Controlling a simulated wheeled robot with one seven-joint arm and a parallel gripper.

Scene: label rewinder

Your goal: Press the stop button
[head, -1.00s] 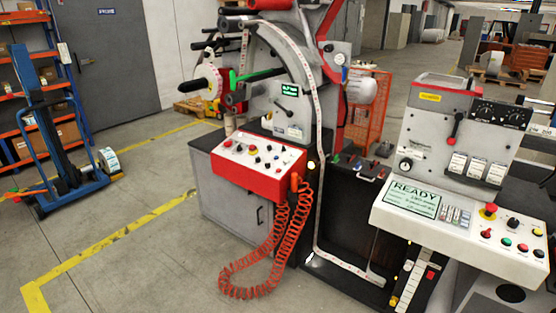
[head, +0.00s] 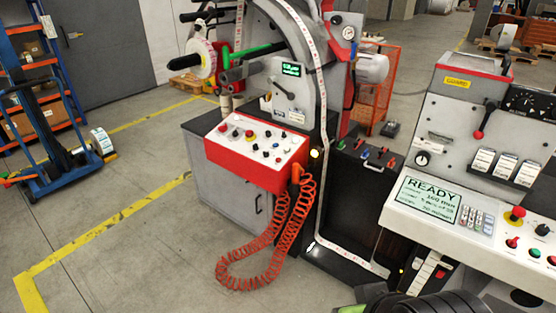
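The label rewinder's right console (head: 455,240) has a sloped white panel with a lit READY screen (head: 430,197). On its right are a red mushroom button on a yellow base (head: 516,214), a smaller red button (head: 512,242), a green button (head: 535,253) and a black knob (head: 542,230). Another red button (head: 551,260) sits near the right picture edge. The left red control box (head: 258,150) also carries small buttons and knobs, including a red one on yellow (head: 250,134). No button label is readable, so I cannot tell which is the stop button. My gripper's fingertips are not visible.
A coiled orange cable (head: 290,225) hangs from the red box toward the floor. A blue hand truck (head: 60,170) and orange shelving (head: 28,100) stand at the left. Open floor (head: 130,240) with yellow lines lies at the front left.

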